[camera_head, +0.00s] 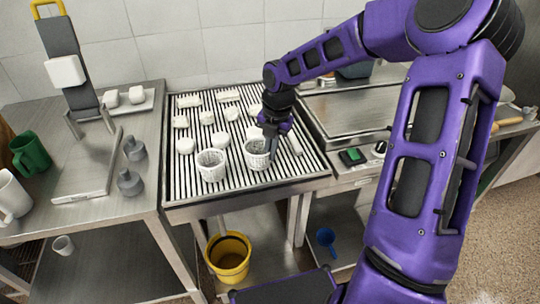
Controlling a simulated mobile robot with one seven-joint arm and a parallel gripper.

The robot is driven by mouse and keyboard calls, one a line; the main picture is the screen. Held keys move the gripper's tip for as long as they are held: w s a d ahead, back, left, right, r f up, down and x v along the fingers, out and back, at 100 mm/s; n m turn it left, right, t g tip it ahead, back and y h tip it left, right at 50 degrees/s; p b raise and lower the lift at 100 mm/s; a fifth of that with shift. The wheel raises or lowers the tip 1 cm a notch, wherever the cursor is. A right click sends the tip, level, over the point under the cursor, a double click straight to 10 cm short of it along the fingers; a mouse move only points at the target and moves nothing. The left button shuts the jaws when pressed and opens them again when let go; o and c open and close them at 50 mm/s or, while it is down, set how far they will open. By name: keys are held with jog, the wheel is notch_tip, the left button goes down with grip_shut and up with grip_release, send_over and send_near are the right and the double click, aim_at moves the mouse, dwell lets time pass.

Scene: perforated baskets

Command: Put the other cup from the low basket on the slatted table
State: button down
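The slatted table (185,189) stands in the middle with dark gaps between pale slats. Two white perforated cups stand upright near its front: a left cup (212,167) and a right cup (257,155). My gripper (270,146) points down at the right cup's rear right rim, with its fingers overlapping the rim in the picture. Its fingertips are too small and partly hidden to show whether they are open or shut on the rim. A yellow bucket-like container (229,266) sits low under the table; its inside looks dark, and I see no cup in it.
Several white pieces (186,145) lie on the slats behind the cups. At left, a steel table holds a green mug (30,153), a white mug (13,196) and grey weights (130,182).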

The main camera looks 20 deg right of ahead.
jog(key=shift+f, duration=0.55)
jog(key=shift+f, duration=0.15)
jog(key=c, duration=1.1)
grip_release()
jog(key=shift+o, duration=0.2)
notch_tip(320, 180, up, 12)
jog(key=d+p, duration=0.1)
jog(key=p, duration=0.1)
jog(key=shift+s+p, duration=0.3)
jog(key=shift+s, duration=0.05)
